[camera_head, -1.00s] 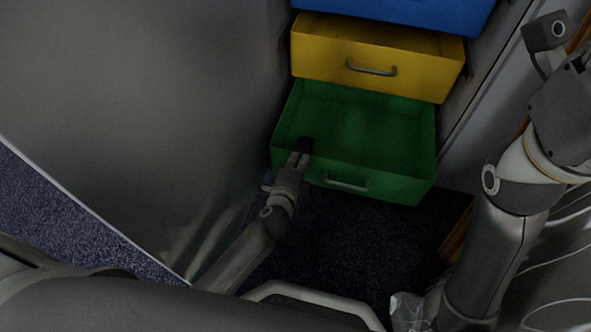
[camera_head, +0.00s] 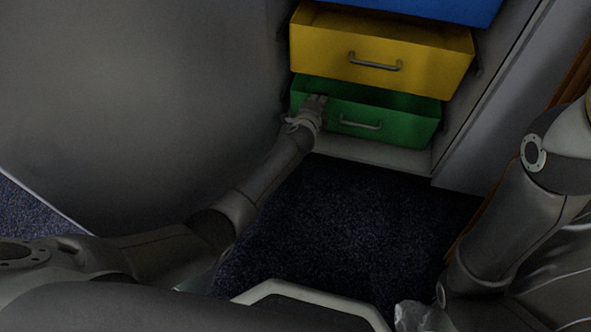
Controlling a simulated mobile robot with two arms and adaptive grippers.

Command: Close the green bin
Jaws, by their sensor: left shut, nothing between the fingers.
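The green bin (camera_head: 405,127) is the lowest of three drawer-like bins in the cabinet. It sticks out a little, with a narrow dark strip of its inside showing under the yellow bin. A grey handle (camera_head: 361,124) is on its front. My left gripper (camera_head: 318,99) is shut and empty at the left end of the green bin's front, at its top edge. It looks to be touching the front, and it hides part of that end.
The yellow bin (camera_head: 420,65) above is pulled out, and the blue bin (camera_head: 445,8) above it is partly in view. A grey panel (camera_head: 130,100) stands on the left. The dark carpet (camera_head: 350,215) in front of the cabinet is clear.

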